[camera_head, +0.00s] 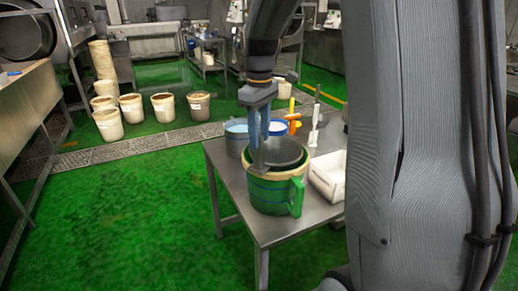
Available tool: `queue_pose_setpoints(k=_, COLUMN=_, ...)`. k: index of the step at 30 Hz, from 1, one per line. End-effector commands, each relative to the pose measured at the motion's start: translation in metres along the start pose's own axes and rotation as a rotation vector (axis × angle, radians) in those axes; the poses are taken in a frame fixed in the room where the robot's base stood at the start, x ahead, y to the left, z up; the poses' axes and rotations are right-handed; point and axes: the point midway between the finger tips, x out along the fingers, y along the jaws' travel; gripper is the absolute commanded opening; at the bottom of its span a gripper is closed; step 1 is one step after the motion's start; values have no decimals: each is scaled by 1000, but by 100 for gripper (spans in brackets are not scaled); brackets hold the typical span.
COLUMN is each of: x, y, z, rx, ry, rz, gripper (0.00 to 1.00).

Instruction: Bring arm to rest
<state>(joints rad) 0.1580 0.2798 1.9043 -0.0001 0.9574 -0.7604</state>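My gripper (259,138) hangs from my arm, with its blue fingers pointing down over the small metal table (222,174). The fingertips are at the left side of a dark grey vessel (285,152), which sits in the mouth of a green bucket (268,195) with a cream rim and a green handle. The fingers overlap the vessel's edge in the picture. I cannot tell whether they touch it or have closed on part of it.
A blue-grey pot (235,133), an orange-yellow tool (292,118), an upright grey-white tool (315,122) and a white bin (327,174) crowd the table. Several cream buckets (163,107) stand on the green floor. A workbench (28,98) is at left; floor between is clear.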

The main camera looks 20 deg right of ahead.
Motion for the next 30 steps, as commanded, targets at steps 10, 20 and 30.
queue_pose_setpoints(k=10, x=-11, y=0, z=0, rx=0, ry=0, rz=0, gripper=37)
queue_pose_setpoints(k=20, x=-9, y=0, z=-2, rx=3, ry=5, rz=3, gripper=37)
queue_pose_setpoints(k=30, x=25, y=-15, z=-62, rx=183, ry=217, rz=104, gripper=37)
